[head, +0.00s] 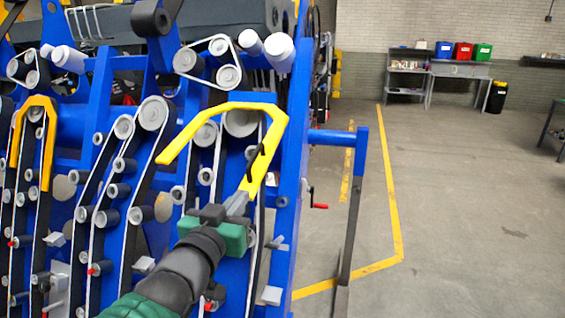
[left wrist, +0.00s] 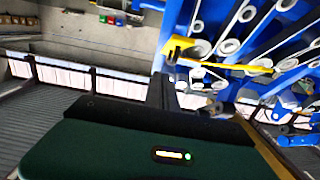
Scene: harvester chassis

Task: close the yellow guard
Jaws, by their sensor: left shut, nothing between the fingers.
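The yellow guard (head: 225,107) is a bent bar in front of the upper rollers on the right part of the blue chassis. Its left arm slants down to a free end, and its right arm runs down toward my left gripper (head: 240,203). My left gripper is shut and empty, its tip at or just in front of the lower right arm; I cannot tell if they touch. In the left wrist view, the guard (left wrist: 225,65) lies just beyond the dark fingers (left wrist: 161,92). My right gripper is not in view.
A second yellow guard (head: 40,101) sits over rollers at the left. The blue chassis (head: 293,150) carries many rollers and belts, with a blue post (head: 361,152) jutting out right. The floor to the right is clear, with shelves and coloured bins (head: 463,51) at the back.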

